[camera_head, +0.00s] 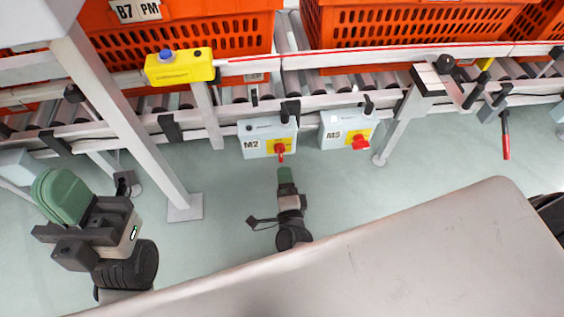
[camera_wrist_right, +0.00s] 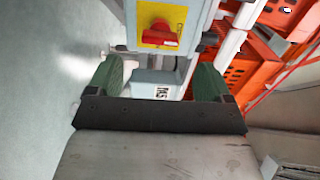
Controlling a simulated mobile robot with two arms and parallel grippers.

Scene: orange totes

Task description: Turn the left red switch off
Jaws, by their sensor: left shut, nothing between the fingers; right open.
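The left red switch (camera_head: 281,150) sits on a yellow plate on the grey box marked M2, its handle upright in the head view. It also shows at the top of the right wrist view (camera_wrist_right: 159,34). The right red switch (camera_head: 360,142) is on the box marked M5 (camera_head: 332,136), its handle lying more sideways. My right gripper (camera_head: 286,175) is open and empty just below the M2 switch in the head view; whether it touches is not clear. Its green fingers stand apart in the wrist view (camera_wrist_right: 155,82). My left gripper (camera_head: 62,195) is shut and empty at the far left.
A roller conveyor (camera_head: 290,92) with orange totes (camera_head: 180,40) runs behind the boxes. A white post (camera_head: 186,205) stands between my grippers. A yellow control box (camera_head: 180,67) is on the rail. Pale green floor is clear below.

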